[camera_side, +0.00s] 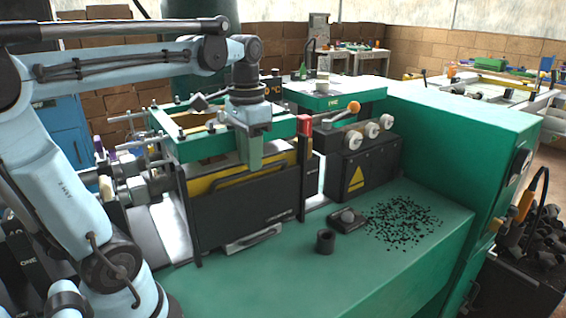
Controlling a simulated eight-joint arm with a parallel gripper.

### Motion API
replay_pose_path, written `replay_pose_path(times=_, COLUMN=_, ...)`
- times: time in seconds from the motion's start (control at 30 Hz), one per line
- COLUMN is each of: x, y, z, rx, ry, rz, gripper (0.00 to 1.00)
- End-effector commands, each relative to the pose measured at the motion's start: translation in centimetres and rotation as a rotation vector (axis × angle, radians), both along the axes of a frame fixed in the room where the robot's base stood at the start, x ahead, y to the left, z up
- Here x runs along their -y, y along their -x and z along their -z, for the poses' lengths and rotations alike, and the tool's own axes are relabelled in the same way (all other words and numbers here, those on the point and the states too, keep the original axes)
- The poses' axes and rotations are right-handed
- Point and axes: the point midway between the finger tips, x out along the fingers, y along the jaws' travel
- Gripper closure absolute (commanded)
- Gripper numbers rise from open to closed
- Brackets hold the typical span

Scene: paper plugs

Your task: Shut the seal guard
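A machine with a green top frame (205,147) stands in the middle of the green bench. A dark front panel (245,200) with a yellow upper edge hangs upright below the frame. No label marks the seal guard; I cannot tell which of these parts it is. My gripper (250,160) points down at the front of the frame, with its greenish fingers just before the panel's upper edge. I cannot tell whether it touches the frame or panel, or whether the fingers are apart. The arm hides part of the frame.
A black control box (365,170) with white knobs and an orange-knobbed lever (353,108) stands to the right. A small black cup (325,241), a black block (347,219) and scattered black bits (402,222) lie on the bench (300,280). The front bench is otherwise clear.

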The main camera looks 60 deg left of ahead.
Motion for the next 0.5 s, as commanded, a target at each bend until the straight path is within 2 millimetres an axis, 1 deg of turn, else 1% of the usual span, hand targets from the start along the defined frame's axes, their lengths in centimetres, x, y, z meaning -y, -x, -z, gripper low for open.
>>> replay_pose_path(times=0.5, x=0.0, y=0.0, z=2.4, rx=0.000, ry=0.000, rz=0.000, gripper=0.70)
